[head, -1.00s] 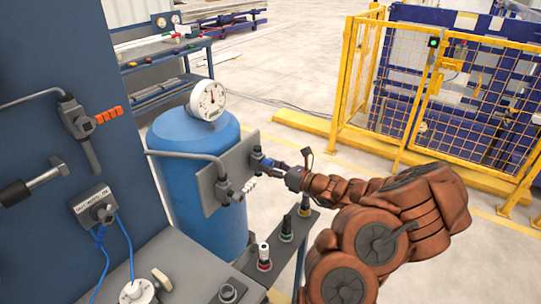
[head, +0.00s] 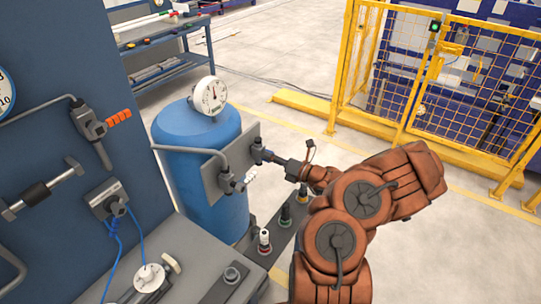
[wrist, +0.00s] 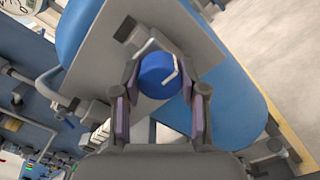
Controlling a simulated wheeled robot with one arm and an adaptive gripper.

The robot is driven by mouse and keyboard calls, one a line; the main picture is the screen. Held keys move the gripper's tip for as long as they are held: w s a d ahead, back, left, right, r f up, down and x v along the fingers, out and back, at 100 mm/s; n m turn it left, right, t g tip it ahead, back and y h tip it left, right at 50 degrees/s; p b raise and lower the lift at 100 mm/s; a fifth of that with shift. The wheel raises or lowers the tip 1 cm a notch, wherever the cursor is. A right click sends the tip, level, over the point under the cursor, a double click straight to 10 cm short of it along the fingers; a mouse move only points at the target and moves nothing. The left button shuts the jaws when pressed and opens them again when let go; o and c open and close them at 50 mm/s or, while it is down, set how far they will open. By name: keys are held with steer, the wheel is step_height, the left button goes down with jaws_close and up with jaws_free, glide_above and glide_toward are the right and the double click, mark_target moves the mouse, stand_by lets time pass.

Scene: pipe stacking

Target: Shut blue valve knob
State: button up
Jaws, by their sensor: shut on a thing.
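The blue valve knob (wrist: 157,76) is round, with a white bent pointer line on its face. It sits on a grey plate (wrist: 190,30) fixed to the blue tank (head: 200,130). My gripper (wrist: 160,103) is at the knob in the wrist view, with one purple-padded finger on each side. It is shut on the knob. In the head view my gripper (head: 279,160) reaches the plate from the right, and the knob is mostly hidden by it.
A pressure gauge (head: 209,96) stands on top of the tank. Below is a rail with several small knobs (head: 286,216). A yellow fence (head: 440,90) stands right; open floor lies between.

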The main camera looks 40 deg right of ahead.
stand_by(0.3)
steer(key=o, duration=1.1)
steer(key=shift+o, duration=0.2)
steer(key=v, duration=1.2)
steer(key=shift+w, duration=0.1)
